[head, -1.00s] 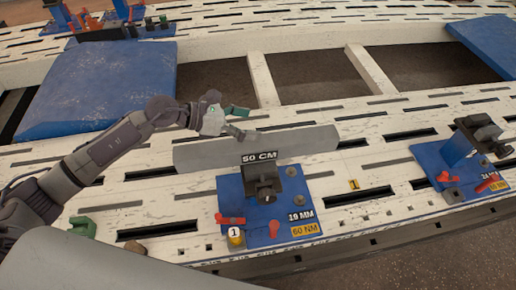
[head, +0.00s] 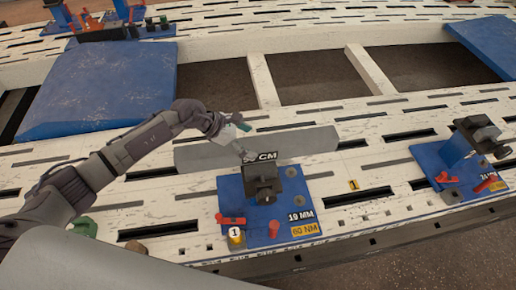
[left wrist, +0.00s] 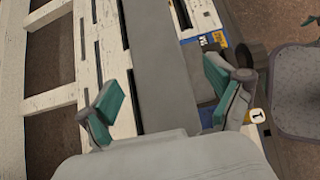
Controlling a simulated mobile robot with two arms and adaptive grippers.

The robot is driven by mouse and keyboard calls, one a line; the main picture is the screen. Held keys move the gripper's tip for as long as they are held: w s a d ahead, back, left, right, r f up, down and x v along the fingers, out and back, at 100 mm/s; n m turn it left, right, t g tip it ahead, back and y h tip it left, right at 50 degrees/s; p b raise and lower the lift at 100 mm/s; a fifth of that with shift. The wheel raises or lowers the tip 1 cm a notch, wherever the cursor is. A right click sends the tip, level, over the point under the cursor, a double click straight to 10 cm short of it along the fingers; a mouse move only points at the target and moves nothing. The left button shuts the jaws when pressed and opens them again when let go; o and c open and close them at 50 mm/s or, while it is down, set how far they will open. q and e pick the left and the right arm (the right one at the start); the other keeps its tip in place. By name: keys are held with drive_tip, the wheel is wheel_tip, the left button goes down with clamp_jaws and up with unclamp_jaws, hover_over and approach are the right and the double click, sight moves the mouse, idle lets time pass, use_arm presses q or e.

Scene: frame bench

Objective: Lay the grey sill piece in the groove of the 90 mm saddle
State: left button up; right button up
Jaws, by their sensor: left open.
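The long grey sill piece (head: 205,154) lies across the bench just behind the near blue fixture, partly covered by my left gripper. My left gripper (head: 243,148) is over the middle of the sill piece. In the left wrist view the gripper (left wrist: 165,98) is open, and the sill piece (left wrist: 155,60) runs between its spread teal fingers. Whether they touch it I cannot tell. The near blue fixture (head: 238,194) carries a dark saddle block (head: 263,183) in front of the sill piece.
Another blue fixture (head: 430,160) with a dark block stands to the right. A blue pad (head: 95,85) lies at the back left. The slotted bench between the fixtures is mostly clear.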

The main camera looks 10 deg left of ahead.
sight(257, 142)
use_arm(q)
drive_tip(key=x, duration=0.3)
drive_tip(key=shift+w+d+f, duration=0.25)
drive_tip(key=shift+d, duration=0.05)
clamp_jaws()
drive_tip(key=shift+w+r, duration=0.2)
drive_tip(key=shift+r, duration=0.1)
